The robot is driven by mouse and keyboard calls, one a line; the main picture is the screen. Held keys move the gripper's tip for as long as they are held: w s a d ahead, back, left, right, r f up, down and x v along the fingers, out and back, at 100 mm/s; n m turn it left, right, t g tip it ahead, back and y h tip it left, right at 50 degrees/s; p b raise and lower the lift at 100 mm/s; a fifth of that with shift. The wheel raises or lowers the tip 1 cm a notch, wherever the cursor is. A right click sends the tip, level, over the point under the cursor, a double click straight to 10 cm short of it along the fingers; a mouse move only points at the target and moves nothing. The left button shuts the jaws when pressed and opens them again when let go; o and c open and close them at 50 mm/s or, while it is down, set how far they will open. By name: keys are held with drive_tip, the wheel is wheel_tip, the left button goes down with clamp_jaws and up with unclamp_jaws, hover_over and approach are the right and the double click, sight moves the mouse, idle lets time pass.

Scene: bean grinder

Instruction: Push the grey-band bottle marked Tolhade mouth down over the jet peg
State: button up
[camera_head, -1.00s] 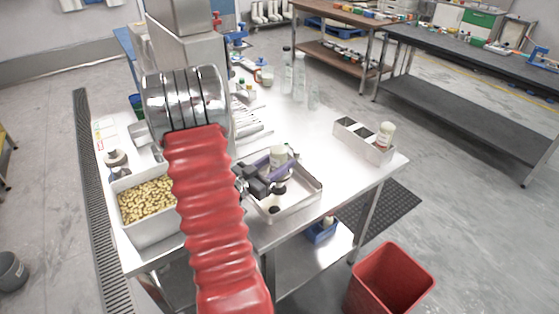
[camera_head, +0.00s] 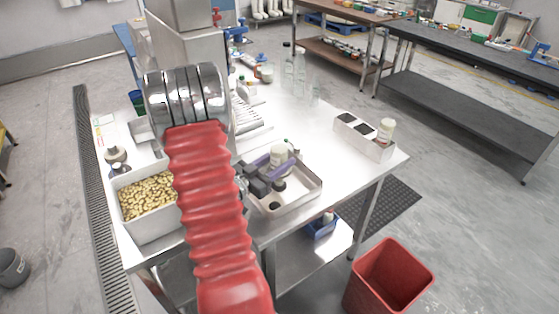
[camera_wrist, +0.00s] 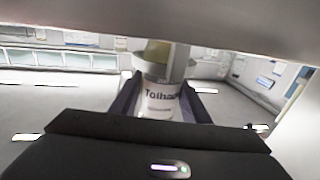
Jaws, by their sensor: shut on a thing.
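My gripper (camera_head: 272,165), with purple fingers, is shut on a white bottle (camera_head: 280,153) above the shallow metal tray (camera_head: 309,202). In the wrist view the bottle (camera_wrist: 158,98) stands between the fingers, its label reading "Tolha" with the end cut off. A yellowish-green part shows above the label. The bottle's lower end is hidden by the gripper in the head view, so I cannot tell whether it touches anything. Dark round pieces (camera_head: 279,184) show in the tray beneath the gripper; I cannot tell which is the jet peg.
A white bin of yellowish beans (camera_head: 148,236) is left of my arm. A compartmented box (camera_head: 352,137) at the right holds another white bottle (camera_head: 387,129). Clear glass bottles (camera_head: 300,66) stand at the back. A red bin (camera_head: 392,278) is on the floor. The table right of the tray is bare.

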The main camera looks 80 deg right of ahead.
drive_tip(key=o, duration=1.1)
drive_tip(key=shift+o, duration=0.5)
drive_tip(key=o, duration=0.5)
drive_tip(key=shift+c, duration=0.2)
drive_tip(key=shift+v, duration=3.45)
